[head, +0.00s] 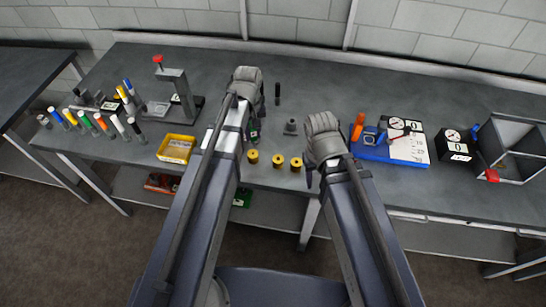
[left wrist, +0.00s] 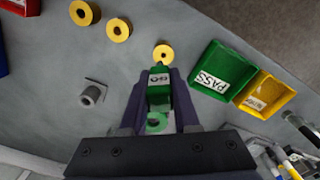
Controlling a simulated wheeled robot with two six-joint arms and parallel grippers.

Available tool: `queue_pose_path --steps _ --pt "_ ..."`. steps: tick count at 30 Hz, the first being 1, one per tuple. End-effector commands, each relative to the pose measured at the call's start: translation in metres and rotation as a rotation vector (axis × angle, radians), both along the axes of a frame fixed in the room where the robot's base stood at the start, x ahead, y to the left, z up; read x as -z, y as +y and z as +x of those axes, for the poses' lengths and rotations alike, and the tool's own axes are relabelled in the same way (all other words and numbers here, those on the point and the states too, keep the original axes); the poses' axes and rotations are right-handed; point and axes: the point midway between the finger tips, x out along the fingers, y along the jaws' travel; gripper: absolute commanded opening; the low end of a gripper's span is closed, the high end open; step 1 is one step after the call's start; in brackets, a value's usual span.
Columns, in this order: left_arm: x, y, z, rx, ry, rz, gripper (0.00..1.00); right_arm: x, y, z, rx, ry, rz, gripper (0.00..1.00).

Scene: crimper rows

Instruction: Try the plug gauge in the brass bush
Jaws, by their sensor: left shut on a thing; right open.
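My left gripper (head: 254,129) is shut on a green plug gauge marked GO (left wrist: 160,84), with its narrow tip away from my wrist. In the left wrist view the tip lies at the edge of a yellow brass bush (left wrist: 162,54); I cannot tell whether they touch. In the head view that bush (head: 253,156) is the leftmost of three, just in front of the gauge. The other bushes (head: 278,160) and (head: 296,164) stand to its right. My right gripper (head: 310,176) is open, right of the bushes, and partly hidden by its wrist.
A green PASS tray (left wrist: 222,72) and a yellow tray (left wrist: 265,98) lie beside the bush. A grey fitting (head: 291,127) stands behind the bushes. Colour-handled tools (head: 100,122) and a press (head: 180,90) are at left. A blue tray (head: 375,152) is at right.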

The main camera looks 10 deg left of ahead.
Motion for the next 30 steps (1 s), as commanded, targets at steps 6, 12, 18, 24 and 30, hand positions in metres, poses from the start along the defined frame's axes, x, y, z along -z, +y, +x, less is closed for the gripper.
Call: queue_pose_path --steps 6,12,18,24,30 --pt "0.0 -0.056 -0.004 0.007 0.0 0.0 0.0 0.0 0.0 0.0 -0.001 0.0 0.0 0.5" --pt "0.0 -0.083 -0.008 0.002 0.0 0.0 0.0 0.0 0.0 0.0 -0.001 0.0 0.0 0.5" --pt "0.001 -0.085 -0.008 0.0 0.0 0.0 0.0 0.001 0.0 0.0 -0.001 0.0 0.0 0.5" --pt "0.009 -0.085 -0.008 0.0 0.0 0.0 0.0 0.009 0.0 0.0 -0.001 0.0 0.0 0.5" --pt "0.024 -0.085 -0.008 0.0 0.0 0.0 0.0 0.024 0.0 0.0 0.0 0.0 0.0 0.5"
